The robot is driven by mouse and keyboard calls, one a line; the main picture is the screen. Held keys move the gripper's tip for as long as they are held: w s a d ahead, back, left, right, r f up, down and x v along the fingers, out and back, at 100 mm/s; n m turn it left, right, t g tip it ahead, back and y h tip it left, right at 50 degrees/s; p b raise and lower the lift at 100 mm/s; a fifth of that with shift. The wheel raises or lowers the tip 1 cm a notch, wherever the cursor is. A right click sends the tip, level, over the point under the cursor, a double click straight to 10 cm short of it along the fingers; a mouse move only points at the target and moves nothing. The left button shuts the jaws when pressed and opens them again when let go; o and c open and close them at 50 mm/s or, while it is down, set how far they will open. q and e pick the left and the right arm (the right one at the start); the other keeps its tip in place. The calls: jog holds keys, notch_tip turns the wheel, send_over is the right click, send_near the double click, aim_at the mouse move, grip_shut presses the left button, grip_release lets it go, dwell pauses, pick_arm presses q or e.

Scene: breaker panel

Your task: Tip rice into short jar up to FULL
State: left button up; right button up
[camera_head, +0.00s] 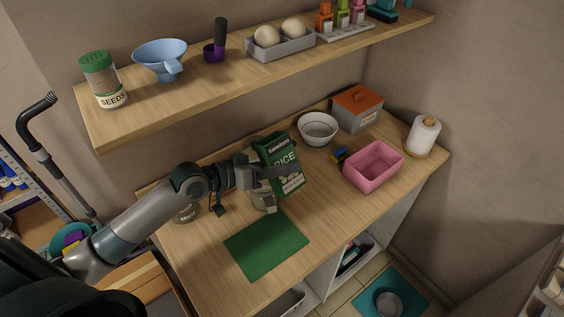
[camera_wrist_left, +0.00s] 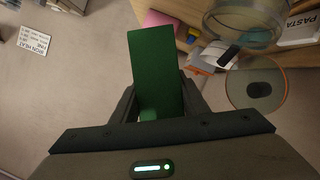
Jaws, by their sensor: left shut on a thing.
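My left gripper (camera_head: 262,174) is shut on the green rice box (camera_head: 284,162), which it holds above the table, somewhat tilted in the head view. In the left wrist view the box (camera_wrist_left: 158,70) is a plain green face between the fingers. A clear jar (camera_head: 263,201) stands just below the gripper, behind the green mat, partly hidden by the gripper. A clear jar also shows in the left wrist view (camera_wrist_left: 246,22). I cannot make out a FULL mark, the rice level or any falling rice. My right gripper is out of view.
Another labelled jar (camera_head: 186,214) stands under my left arm. The green mat (camera_head: 265,243) lies bare in front. A white bowl (camera_head: 317,128), a pink bin (camera_head: 373,166) and an orange-lidded box (camera_head: 357,108) stand to the right. A shelf (camera_head: 200,98) runs above the table.

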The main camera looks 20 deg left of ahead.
aim_at(286, 179)
pick_arm(q)
jog(key=shift+s+n+y+p, duration=0.1)
jog(key=shift+n+y+p, duration=0.25)
jog(key=shift+p, duration=0.5)
jog(key=shift+a+f+n+t+y+p, duration=0.15)
jog(key=shift+f+n+t+y+p, duration=0.1)
jog(key=shift+n+t+y+p, duration=0.25)
jog(key=shift+f+n, duration=0.15)
jog(key=shift+n, duration=0.2)
jog(key=shift+s, duration=0.1)
jog(key=shift+s+d+f+n+h+b, duration=0.1)
jog(key=shift+d+f+n+h+b, duration=0.35)
jog(key=shift+n+h+b, duration=0.35)
jog(key=shift+s+d+f+n+b, duration=0.1)
jog(key=shift+d+f+n+b, duration=0.15)
jog(key=shift+n+b, duration=0.35)
jog(key=shift+d+f+n+t+h+b, duration=0.15)
jog(key=shift+f+n+h+b, duration=0.25)
jog(key=shift+n+b, duration=0.45)
jog(key=shift+d+f+n+t+h+b, duration=0.2)
jog(key=shift+n+h+b, duration=0.3)
jog(key=shift+b, duration=0.55)
jog(key=shift+r, duration=0.1)
jog(key=shift+a, duration=0.1)
